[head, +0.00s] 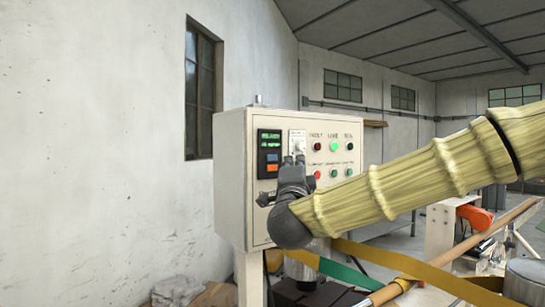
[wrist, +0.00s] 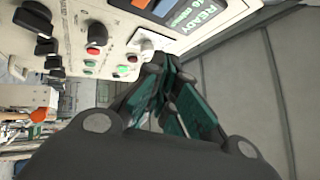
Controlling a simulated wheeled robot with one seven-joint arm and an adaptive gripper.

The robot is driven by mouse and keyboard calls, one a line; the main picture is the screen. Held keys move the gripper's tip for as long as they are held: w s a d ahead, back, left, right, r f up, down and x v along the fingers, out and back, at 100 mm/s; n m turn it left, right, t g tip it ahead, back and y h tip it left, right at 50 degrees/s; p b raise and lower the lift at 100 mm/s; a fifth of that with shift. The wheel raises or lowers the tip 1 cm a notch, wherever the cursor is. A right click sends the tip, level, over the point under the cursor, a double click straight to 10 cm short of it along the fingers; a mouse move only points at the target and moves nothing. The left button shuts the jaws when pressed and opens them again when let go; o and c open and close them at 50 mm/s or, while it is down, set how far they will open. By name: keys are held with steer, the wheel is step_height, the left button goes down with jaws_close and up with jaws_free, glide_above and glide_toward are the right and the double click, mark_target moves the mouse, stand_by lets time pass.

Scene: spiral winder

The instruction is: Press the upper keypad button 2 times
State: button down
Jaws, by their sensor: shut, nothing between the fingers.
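Below the display are a blue upper button (head: 272,157) and an orange lower button (head: 272,168). In the wrist view the panel is at the top edge, with the blue button (wrist: 164,8) and the orange button (wrist: 139,3) partly cut off. My gripper (head: 294,161) is shut and empty, in front of the box just right of the keypad. In the wrist view its fingertips (wrist: 160,62) point toward the box, apart from the blue button.
A white plate with a switch (head: 297,140) is right of the keypad, close to my fingertips. Red and green buttons (head: 334,146) stand in rows farther right. Black knobs (wrist: 38,18) show in the wrist view.

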mark_target(272, 157)
steer(key=shift+s+d+r+n+p, duration=0.1)
steer(key=shift+s+d+n+p, duration=0.65)
steer(key=shift+n, duration=4.4)
steer(key=shift+s+d+f+n+p, duration=0.15)
steer(key=shift+n+p, duration=1)
steer(key=shift+n, duration=4.05)
steer(key=shift+s+d+r+n+p, duration=0.15)
steer(key=shift+s+d+n+p, duration=0.6)
steer(key=shift+n, duration=4.4)
steer(key=shift+w+a, duration=0.3)
steer(key=shift+a, duration=0.05)
steer(key=w+a+p, duration=0.1)
steer(key=w+a, duration=0.4)
steer(key=w, duration=0.2)
steer(key=shift+p, duration=0.4)
steer(key=shift+w+a, duration=0.1)
steer(key=shift+a, duration=0.05)
steer(key=shift+w+a, duration=0.25)
steer(key=shift+w, duration=0.05)
